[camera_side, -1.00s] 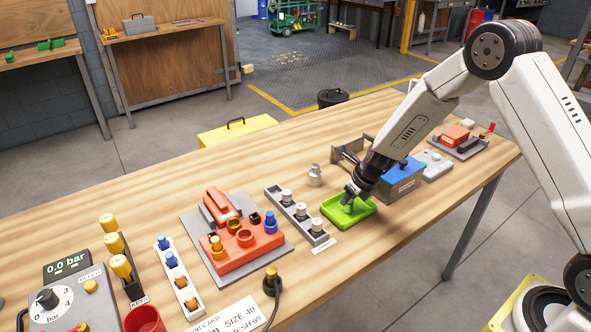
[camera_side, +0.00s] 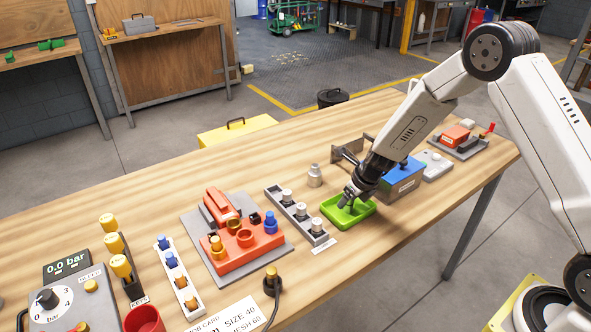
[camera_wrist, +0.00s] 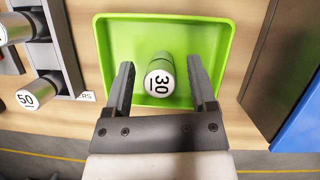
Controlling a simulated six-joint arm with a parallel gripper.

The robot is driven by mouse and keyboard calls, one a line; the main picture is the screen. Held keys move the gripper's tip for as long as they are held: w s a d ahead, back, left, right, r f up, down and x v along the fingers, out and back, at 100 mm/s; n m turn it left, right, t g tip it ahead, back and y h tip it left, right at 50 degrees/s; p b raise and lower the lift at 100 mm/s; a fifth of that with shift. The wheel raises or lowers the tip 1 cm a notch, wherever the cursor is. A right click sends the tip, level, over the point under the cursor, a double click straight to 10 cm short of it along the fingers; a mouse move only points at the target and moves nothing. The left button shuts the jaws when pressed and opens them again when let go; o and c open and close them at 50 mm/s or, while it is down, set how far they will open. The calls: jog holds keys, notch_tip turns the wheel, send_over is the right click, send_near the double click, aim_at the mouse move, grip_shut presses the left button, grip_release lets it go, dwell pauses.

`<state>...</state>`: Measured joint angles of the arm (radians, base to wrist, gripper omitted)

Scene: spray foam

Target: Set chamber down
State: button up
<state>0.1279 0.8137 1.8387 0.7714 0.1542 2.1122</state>
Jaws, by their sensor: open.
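The chamber is a short grey cylinder (camera_wrist: 159,79) with a white end marked 30. It is in the green tray (camera_wrist: 215,32), and in the wrist view it sits between the two fingers with gaps on both sides. My gripper (camera_wrist: 160,88) is open around it. In the side view my gripper (camera_side: 349,203) is low over the green tray (camera_side: 366,213) and hides most of the chamber. I cannot tell from the side view how upright the chamber is.
A grey rack (camera_side: 298,216) with several similar cylinders stands left of the tray. A lone grey cylinder (camera_side: 315,176) stands behind it. A blue box (camera_side: 402,181) is close on the right. A red fixture (camera_side: 243,250) is further left. Bare wood lies in front of the tray.

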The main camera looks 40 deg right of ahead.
jog(key=v, duration=1.2)
dwell(0.3)
jog(key=shift+r, duration=0.1)
dwell(0.5)
jog(key=s+a+n+g, duration=0.1)
jog(key=s+n, duration=0.7)
jog(key=n, duration=0.9)
jog(key=s+a+r+n, duration=0.1)
jog(key=s+a+n, duration=0.3)
jog(key=s+n, duration=0.5)
jog(key=n, duration=0.8)
jog(key=shift+s+r+g+h, duration=0.2)
jog(key=shift+r+g+h, duration=0.1)
jog(key=shift+g, duration=0.1)
